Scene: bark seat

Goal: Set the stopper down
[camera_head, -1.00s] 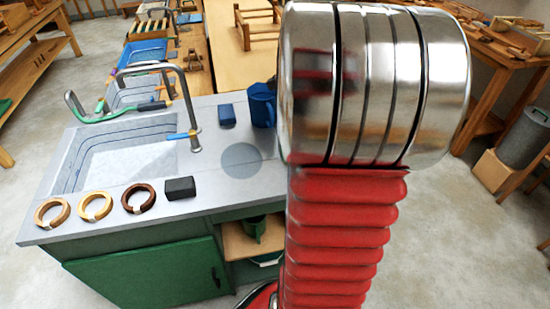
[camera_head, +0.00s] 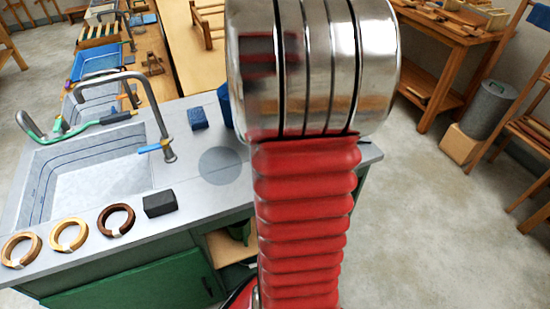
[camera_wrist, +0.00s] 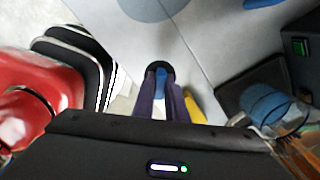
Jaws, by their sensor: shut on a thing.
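My gripper (camera_wrist: 160,92) shows in the wrist view, its dark fingers close together. It is shut on a small black round thing with blue in its middle, which I take for the stopper (camera_wrist: 152,66). It is held above the grey counter (camera_wrist: 200,30). A darker grey disc (camera_wrist: 145,8) lies on the counter at the top edge of that view, apart from the stopper. In the head view the disc (camera_head: 222,166) lies right of the sink (camera_head: 100,180). My arm hides the gripper and stopper there.
Three wooden rings (camera_head: 68,235) and a black block (camera_head: 160,203) line the front counter edge. A curved tap (camera_head: 165,135) rises by the sink. A blue block (camera_head: 198,118) and a partly hidden blue container (camera_head: 226,105) stand behind the disc. Counter around the disc is clear.

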